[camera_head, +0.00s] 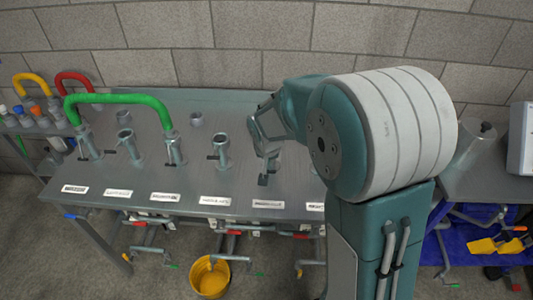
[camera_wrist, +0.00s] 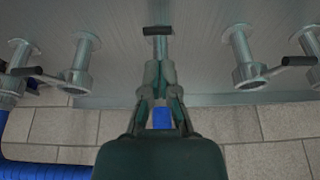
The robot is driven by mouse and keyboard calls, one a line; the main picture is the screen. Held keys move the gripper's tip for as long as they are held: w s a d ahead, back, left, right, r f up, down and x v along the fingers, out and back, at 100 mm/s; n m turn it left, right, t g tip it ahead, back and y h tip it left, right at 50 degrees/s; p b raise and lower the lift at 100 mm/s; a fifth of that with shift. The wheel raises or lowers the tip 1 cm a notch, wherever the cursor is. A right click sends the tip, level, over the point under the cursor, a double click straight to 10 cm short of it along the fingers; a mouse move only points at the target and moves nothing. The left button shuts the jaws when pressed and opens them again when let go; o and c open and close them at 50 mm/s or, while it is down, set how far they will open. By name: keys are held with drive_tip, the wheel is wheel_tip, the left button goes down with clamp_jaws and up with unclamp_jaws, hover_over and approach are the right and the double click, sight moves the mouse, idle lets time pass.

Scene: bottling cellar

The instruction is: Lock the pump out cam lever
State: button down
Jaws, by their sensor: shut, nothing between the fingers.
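My gripper (camera_head: 268,147) hangs over a port on the grey steel bench panel. Its fingers are shut and empty. In the wrist view the fingertips (camera_wrist: 158,75) point at a cam lever with a black handle (camera_wrist: 158,31), which lies across just beyond them. In the head view that lever's black end (camera_head: 263,180) shows just below the fingers. Contact between fingers and lever cannot be told. My gripper hides most of this port. The label in front of it (camera_head: 268,204) is too small to read, so I cannot confirm it is the pump out.
A green bend (camera_head: 118,98) joins two ports at the left. Neighbouring ports (camera_head: 222,150) carry levers with black handles, also in the wrist view (camera_wrist: 300,61). A block wall (camera_head: 240,70) stands close behind. A yellow bucket (camera_head: 210,275) sits on the floor.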

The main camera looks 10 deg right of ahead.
sight(270, 172)
drive_tip(key=x, duration=0.6)
drive_tip(key=shift+d, duration=0.35)
drive_tip(key=shift+w+a+f, duration=0.15)
drive_tip(key=shift+w+f, duration=0.1)
drive_tip(key=shift+f, duration=0.2)
drive_tip(key=shift+f, duration=0.2)
drive_tip(key=shift+x, duration=2.2)
drive_tip(key=shift+w, duration=0.2)
drive_tip(key=shift+r, duration=0.1)
